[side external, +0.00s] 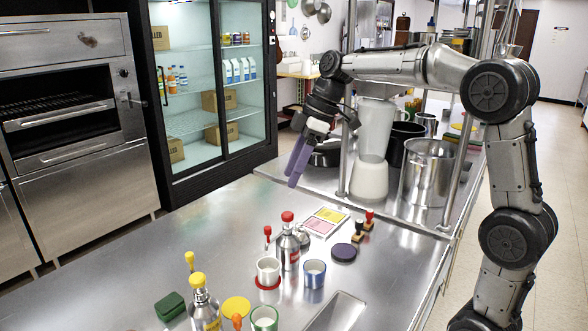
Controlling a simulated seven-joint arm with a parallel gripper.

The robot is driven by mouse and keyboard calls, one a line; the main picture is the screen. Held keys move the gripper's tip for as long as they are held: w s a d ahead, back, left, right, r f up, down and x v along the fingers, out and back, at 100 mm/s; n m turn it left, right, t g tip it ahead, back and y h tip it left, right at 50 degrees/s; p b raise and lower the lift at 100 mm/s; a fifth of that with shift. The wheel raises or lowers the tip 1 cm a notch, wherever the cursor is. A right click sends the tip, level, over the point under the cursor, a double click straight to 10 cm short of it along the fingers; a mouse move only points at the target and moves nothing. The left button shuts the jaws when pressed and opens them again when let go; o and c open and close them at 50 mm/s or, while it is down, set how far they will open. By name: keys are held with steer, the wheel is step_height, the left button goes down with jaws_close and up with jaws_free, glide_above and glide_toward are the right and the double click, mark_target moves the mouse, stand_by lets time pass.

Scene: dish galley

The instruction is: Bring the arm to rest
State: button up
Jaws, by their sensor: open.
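My gripper (298,163) hangs above the far part of the steel counter (150,262), its purple fingers pointing down and slightly left. The fingers overlap in this view, and nothing shows between them. My gripper is open and clear of the things on the counter. My arm reaches in from the right, raised over the back shelf.
Below stand a red-capped bottle (288,249), a yellow-capped bottle (204,309), a white cup (268,270), a blue-banded cup (314,274) and stamps (361,226). The counter's left is clear.

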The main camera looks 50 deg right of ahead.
stand_by(0.4)
steer(key=s+a+r+t+h, duration=0.1)
steer(key=s+a+r, duration=0.15)
steer(key=s, duration=0.45)
steer(key=s+a+r+t, duration=0.1)
steer(key=s+a, duration=0.3)
steer(key=s, duration=0.4)
steer(key=s+d+f+m+h, duration=0.2)
steer(key=s+f+m, duration=0.7)
steer(key=s+f, duration=0.1)
steer(key=shift+f, duration=0.55)
